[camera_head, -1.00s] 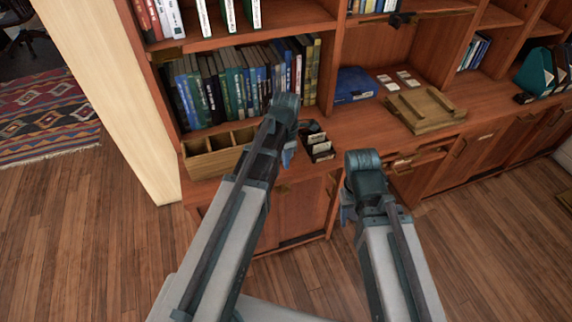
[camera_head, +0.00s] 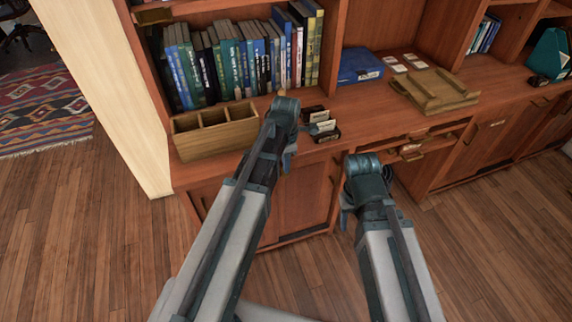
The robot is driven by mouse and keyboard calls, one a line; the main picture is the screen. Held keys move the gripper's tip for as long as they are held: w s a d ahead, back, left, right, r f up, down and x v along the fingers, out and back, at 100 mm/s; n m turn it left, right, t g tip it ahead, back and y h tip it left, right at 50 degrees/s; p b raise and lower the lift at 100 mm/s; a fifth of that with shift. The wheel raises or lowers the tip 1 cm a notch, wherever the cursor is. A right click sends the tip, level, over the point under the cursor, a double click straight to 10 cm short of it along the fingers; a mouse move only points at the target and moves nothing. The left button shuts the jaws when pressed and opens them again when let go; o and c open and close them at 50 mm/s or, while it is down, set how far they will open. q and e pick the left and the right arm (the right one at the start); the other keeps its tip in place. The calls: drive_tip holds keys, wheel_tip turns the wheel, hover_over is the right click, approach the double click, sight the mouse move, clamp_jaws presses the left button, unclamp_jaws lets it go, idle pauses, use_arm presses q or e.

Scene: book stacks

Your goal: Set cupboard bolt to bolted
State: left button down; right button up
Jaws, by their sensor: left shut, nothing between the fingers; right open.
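The low cupboard (camera_head: 304,205) with wooden doors stands under the counter, behind my arms. I cannot make out its bolt; my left arm covers part of the door front. My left gripper (camera_head: 287,160) is shut and empty, pointing down in front of the counter edge above the cupboard doors. My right gripper (camera_head: 345,218) is open and empty, to the right of the doors and lower in the picture. Its fingers are mostly hidden behind its wrist.
A wooden compartment box (camera_head: 213,142) and a dark card holder (camera_head: 320,128) stand near the counter's front edge. A wooden tray (camera_head: 436,92) and a blue box (camera_head: 360,66) lie further right. The floor in front is clear.

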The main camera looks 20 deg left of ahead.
use_arm(q)
drive_tip(key=shift+f, duration=0.1)
wheel_tip(320, 180, down, 4)
drive_tip(key=b, duration=0.3)
drive_tip(key=shift+r+b, duration=0.2)
drive_tip(key=shift+b, duration=0.1)
drive_tip(key=shift+s+r, duration=0.15)
drive_tip(key=shift+s, duration=0.05)
use_arm(e)
wheel_tip(320, 180, down, 4)
drive_tip(key=shift+s+r, duration=0.1)
drive_tip(key=shift+r, duration=0.1)
use_arm(q)
drive_tip(key=shift+d, duration=0.1)
use_arm(e)
drive_tip(key=shift+r, duration=0.1)
